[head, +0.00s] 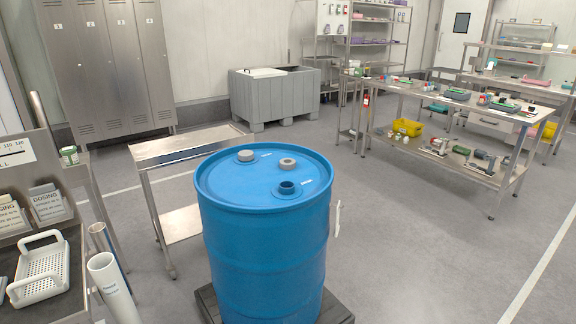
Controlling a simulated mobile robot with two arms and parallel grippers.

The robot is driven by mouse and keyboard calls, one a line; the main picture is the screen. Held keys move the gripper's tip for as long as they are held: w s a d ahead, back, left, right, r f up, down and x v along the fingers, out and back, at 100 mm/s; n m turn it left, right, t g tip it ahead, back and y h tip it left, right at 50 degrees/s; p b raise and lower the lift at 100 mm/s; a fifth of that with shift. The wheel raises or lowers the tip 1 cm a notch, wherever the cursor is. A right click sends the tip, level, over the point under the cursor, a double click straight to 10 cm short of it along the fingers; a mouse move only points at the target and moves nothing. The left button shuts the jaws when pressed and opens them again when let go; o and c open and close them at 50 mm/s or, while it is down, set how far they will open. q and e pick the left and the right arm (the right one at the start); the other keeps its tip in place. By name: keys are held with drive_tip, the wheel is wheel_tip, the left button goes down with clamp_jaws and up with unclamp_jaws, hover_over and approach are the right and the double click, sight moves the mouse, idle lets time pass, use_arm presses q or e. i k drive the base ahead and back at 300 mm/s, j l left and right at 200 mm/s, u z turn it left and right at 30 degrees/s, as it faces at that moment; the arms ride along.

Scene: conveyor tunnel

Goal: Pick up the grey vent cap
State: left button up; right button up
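A large blue drum (265,245) stands upright in the middle foreground. Two small grey caps are on its top: a solid-looking one (246,155) at the left and a ring-like one (288,163) with a darker centre at the back right. I cannot tell for certain which of the two is the vent cap. A blue round fitting with a dark opening (288,188) is nearer the front of the lid. Neither of my grippers is in the head view, and nothing touches the caps.
The drum stands on a dark pallet (338,312). A low steel table (185,146) is behind it to the left. A cluttered bench with a white basket (40,272) is at the left edge. A steel workbench (420,92) stands at the right. The floor at right front is clear.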

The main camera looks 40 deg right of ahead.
sight(286, 163)
drive_tip(key=i+l+u, duration=0.1)
drive_tip(key=l+u, duration=0.2)
drive_tip(key=l, duration=0.65)
drive_tip(key=l+u, duration=0.3)
drive_tip(key=l, duration=0.7)
